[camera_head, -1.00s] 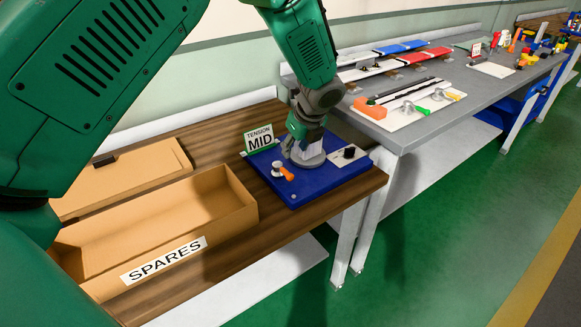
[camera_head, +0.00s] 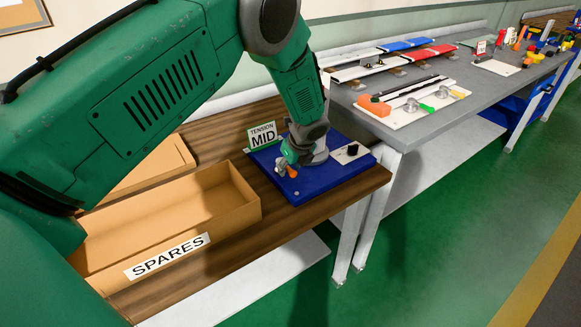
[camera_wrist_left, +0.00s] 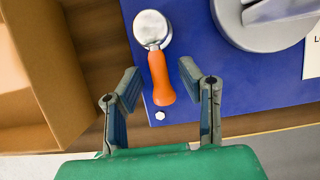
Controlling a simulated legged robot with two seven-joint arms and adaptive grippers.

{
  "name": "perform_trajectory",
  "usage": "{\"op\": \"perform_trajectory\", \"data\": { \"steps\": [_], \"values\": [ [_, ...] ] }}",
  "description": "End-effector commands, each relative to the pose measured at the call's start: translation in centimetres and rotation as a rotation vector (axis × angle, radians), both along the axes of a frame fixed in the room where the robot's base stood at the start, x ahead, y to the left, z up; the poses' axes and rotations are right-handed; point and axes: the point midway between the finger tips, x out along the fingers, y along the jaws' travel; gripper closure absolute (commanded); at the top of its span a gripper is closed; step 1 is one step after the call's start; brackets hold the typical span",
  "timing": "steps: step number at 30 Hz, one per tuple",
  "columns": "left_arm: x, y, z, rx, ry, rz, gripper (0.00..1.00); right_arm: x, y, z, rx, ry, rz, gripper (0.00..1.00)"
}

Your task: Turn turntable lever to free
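The orange lever (camera_wrist_left: 159,78) with its round metal pivot (camera_wrist_left: 152,27) sits on the blue base plate (camera_wrist_left: 198,70). In the left wrist view its handle points down toward my left gripper (camera_wrist_left: 160,72), whose open fingers stand on either side of it, apart from it. In the head view my left gripper (camera_head: 287,164) is low over the plate and partly covers the lever (camera_head: 292,173). The grey turntable (camera_wrist_left: 270,22) is beside the lever, and shows partly behind the gripper in the head view (camera_head: 318,156). My right gripper is not in view.
The SPARES box (camera_head: 215,216) stands left of the blue plate on the wooden table. A TENSION MID sign (camera_head: 263,136) stands behind the plate. A white label plate with a black knob (camera_head: 351,152) is to the right. The grey bench (camera_head: 440,122) holds other fixtures.

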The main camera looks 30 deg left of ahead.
Motion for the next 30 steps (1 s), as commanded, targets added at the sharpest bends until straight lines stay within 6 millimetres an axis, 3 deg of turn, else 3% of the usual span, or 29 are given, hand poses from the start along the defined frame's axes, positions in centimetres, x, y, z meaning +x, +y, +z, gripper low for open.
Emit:
{"op": "perform_trajectory", "data": {
  "steps": [1,2,3,17,30],
  "values": [
    [0.0,0.0,0.0,0.0,0.0,0.0,0.87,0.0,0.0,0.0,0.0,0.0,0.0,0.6],
    [0.0,0.0,0.0,0.0,0.0,0.0,0.97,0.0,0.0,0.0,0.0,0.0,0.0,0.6],
    [0.0,0.0,0.0,0.0,0.0,0.0,1.0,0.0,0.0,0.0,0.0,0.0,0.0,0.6],
    [-0.4,0.0,0.2,0.0,0.002,-0.07,1.0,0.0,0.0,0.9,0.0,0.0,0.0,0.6],
    [-1.8,0.8,0.3,-0.003,0.003,-0.426,1.0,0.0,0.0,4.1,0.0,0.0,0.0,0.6]
  ]
}}
